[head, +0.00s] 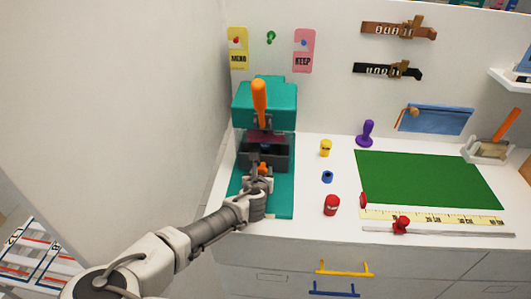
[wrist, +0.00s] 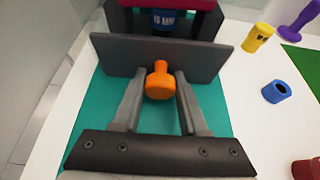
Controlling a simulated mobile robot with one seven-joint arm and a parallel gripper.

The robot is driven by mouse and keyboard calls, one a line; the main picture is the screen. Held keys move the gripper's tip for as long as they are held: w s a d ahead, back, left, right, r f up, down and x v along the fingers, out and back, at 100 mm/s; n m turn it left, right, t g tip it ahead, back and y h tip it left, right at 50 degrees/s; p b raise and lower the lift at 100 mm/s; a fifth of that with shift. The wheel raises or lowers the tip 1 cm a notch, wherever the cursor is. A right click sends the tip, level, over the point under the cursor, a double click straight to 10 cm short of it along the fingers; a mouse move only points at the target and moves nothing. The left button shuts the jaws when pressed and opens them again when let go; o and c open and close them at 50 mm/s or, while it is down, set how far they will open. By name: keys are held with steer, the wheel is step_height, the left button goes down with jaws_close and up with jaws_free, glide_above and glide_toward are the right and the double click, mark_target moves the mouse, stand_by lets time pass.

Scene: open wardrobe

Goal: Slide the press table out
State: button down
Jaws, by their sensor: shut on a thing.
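A teal press (head: 265,100) with an orange lever (head: 259,97) stands at the left of the white worktop on a teal base. Its dark grey press table has an upright front plate (head: 281,163), also large in the wrist view (wrist: 112,57). An orange knob (wrist: 160,82) sticks out from the plate's middle. My gripper (head: 262,178) is shut on this knob, with one finger at each side; its fingers (wrist: 158,92) show in the wrist view. A blue lettered piece (wrist: 163,20) sits behind the plate, partly hidden, below the maroon press head (head: 266,137).
Yellow (head: 325,148), blue (head: 327,177) and red (head: 331,205) small pieces stand right of the press. A green mat (head: 430,178) and a yellow ruler (head: 435,218) lie farther right. A wall rises at the left. The teal base before the plate is clear apart from my gripper.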

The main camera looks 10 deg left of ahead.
steer(key=shift+s+d, duration=0.15)
steer(key=shift+s, duration=2.45)
steer(key=shift+s+p, duration=0.3)
steer(key=shift+s, duration=2.55)
steer(key=shift+d, duration=0.15)
steer(key=shift+s, duration=0.1)
